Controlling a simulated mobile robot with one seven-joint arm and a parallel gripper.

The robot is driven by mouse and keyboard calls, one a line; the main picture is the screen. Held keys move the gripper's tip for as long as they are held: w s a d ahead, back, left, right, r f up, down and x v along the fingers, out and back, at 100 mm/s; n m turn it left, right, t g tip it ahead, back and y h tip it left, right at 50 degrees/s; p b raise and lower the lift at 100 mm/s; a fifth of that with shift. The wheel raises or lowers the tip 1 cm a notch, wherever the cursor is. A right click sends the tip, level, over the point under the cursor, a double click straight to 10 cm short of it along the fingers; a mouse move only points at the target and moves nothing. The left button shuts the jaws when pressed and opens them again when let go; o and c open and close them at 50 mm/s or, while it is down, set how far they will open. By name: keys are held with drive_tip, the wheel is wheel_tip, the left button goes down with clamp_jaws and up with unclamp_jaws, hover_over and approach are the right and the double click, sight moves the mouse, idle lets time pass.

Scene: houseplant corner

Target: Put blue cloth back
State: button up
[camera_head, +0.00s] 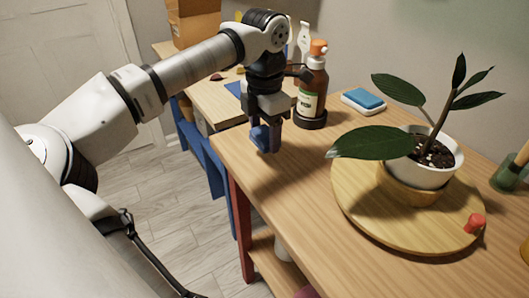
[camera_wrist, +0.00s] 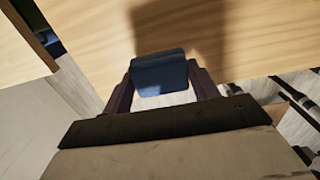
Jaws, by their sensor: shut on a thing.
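My gripper (camera_head: 265,128) hangs pointing down over the left edge of the wooden table. It is shut on a small blue piece (camera_head: 268,140), which I take for the blue cloth. In the wrist view the blue cloth (camera_wrist: 160,74) is pinched between the two dark fingers of my gripper (camera_wrist: 163,82). It looks folded and stiff, and its shadow falls on the tabletop. It appears to be held above the wood, but the exact gap is hard to tell.
A brown bottle with an orange cap (camera_head: 313,85) stands just right of my gripper. A blue sponge in a white dish (camera_head: 363,101) is behind. A potted plant (camera_head: 428,155) stands on a round wooden board (camera_head: 355,205). The table's front middle (camera_head: 290,190) is clear.

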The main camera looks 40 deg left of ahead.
sight(264, 133)
drive_tip(key=shift+f+b, duration=1.05)
drive_tip(key=shift+f, duration=0.8)
drive_tip(key=shift+f, duration=0.15)
drive_tip(key=o, duration=0.9)
wheel_tip(264, 133, up, 12)
drive_tip(key=p, duration=0.8)
drive_tip(key=shift+r+p, duration=0.2)
drive_tip(key=shift+p, duration=0.2)
drive_tip(key=shift+s+f, duration=0.1)
